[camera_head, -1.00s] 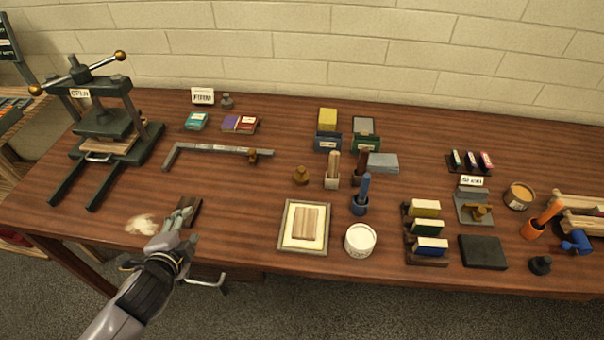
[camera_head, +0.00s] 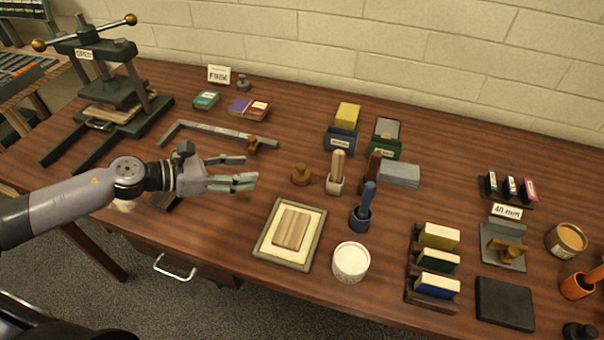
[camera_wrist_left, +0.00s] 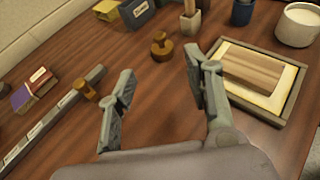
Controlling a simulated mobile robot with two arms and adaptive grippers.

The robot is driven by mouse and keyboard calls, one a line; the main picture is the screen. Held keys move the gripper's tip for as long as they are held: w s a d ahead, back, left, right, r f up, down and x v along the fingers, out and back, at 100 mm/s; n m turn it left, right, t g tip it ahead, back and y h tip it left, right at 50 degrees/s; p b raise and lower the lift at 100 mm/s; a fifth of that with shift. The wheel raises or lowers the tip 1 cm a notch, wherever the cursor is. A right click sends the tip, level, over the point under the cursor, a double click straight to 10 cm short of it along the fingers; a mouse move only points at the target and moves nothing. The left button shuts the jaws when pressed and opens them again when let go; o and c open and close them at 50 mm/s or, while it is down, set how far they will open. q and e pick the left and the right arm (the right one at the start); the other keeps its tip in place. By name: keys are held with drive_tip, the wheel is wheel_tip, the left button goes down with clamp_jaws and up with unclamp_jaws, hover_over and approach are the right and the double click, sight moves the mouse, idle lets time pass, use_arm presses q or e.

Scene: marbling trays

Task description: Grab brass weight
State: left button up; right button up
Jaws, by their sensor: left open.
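The brass weight (camera_head: 300,174), a small round base with a knob on top, stands upright on the wooden table between the metal straightedge and the wooden cup of sticks. It also shows in the left wrist view (camera_wrist_left: 161,47), beyond the fingertips and roughly between them. My left gripper (camera_head: 248,172) is open and empty above the table, to the left of the weight and pointing at it. Its spread fingers fill the middle of the wrist view (camera_wrist_left: 158,68). There is a gap between the fingertips and the weight. My right gripper is not in view.
A framed tray (camera_head: 262,253) with a wood block lies in front of the weight, with a white tub (camera_head: 350,264) beside it. The metal straightedge (camera_head: 205,132) with a brass slider lies behind my left gripper. A wooden cup (camera_head: 336,182) stands right of the weight. A press (camera_head: 110,90) stands far left.

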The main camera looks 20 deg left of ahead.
use_arm(q)
drive_tip(key=p, duration=0.4)
approach(301, 165)
drive_tip(key=x, duration=0.4)
drive_tip(key=shift+s+d, duration=0.15)
drive_tip(key=shift+w+d+f, duration=0.25)
drive_tip(key=shift+w+d, duration=0.15)
drive_tip(key=shift+w+d+p, duration=0.2)
drive_tip(key=shift+d+p, duration=0.05)
drive_tip(key=shift+p, duration=0.2)
drive_tip(key=p+x, duration=0.1)
drive_tip(key=x, duration=0.2)
drive_tip(key=shift+w+f, duration=0.15)
drive_tip(key=shift+w, duration=0.05)
drive_tip(key=shift+w+d+f, duration=0.25)
drive_tip(key=shift+d+f, duration=0.05)
drive_tip(key=shift+d, duration=0.05)
drive_tip(key=shift+s+a, duration=0.1)
drive_tip(key=shift+c, duration=0.7)
clamp_jaws()
drive_tip(key=shift+r, duration=0.1)
